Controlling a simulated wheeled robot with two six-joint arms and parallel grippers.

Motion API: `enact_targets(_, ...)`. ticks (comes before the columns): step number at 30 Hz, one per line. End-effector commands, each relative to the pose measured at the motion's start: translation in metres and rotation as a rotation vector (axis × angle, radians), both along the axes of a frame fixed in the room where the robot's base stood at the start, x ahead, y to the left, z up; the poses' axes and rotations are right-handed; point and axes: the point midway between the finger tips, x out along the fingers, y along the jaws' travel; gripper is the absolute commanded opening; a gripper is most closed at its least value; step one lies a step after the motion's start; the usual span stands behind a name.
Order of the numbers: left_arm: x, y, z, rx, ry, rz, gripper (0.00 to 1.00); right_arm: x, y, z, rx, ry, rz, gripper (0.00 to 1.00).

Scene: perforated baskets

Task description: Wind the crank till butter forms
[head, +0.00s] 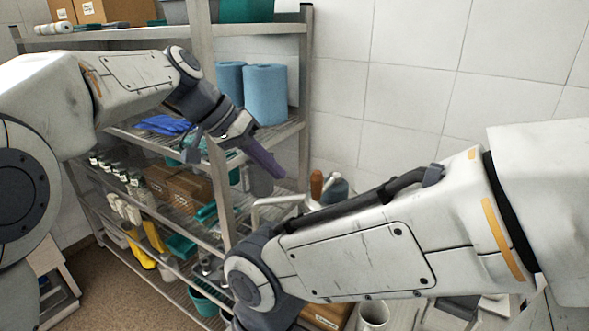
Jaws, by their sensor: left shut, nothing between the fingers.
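My left gripper (265,165) reaches in from the left in front of the shelving. Its fingers are shut and empty, pointing down and to the right. A brown upright handle-like piece (316,184) shows just behind my right arm, beside a grey rounded object (336,187). I cannot tell whether the brown piece is the crank's grip. A pale bar or frame (275,203) shows left of it, below my left gripper's tips and apparently apart from them. My right forearm hides what lies below. My right gripper is out of view. No butter is visible.
A metal wire shelf rack (225,195) stands at the left and centre, with blue rolls (265,95), blue gloves (162,125), brown boxes (180,187) and yellow items (153,236). A tiled wall (415,90) is behind. A white cylinder (373,316) shows below my right arm.

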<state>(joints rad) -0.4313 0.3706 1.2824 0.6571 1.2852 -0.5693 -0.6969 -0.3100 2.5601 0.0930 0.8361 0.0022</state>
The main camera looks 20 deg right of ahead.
Motion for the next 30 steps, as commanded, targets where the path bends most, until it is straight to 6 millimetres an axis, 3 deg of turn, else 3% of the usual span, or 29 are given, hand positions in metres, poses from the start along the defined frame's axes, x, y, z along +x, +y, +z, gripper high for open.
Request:
enact_targets(2,-0.004,-0.011,-0.008,0.002,0.004,-0.003,0.0,0.0,0.0,0.007,0.0,0.0,0.0,0.5)
enact_targets(9,-0.024,-0.032,-0.003,0.001,0.0,-0.001,0.0,0.0,0.0,0.02,0.0,0.0,0.0,0.5)
enact_targets(24,-0.028,-0.037,-0.004,0.001,-0.001,0.0,0.0,0.0,0.0,0.02,0.0,0.0,0.0,0.5)
enact_targets(30,-0.037,-0.053,-0.004,0.003,0.0,0.014,0.0,0.0,0.0,0.02,0.0,0.0,0.0,0.5)
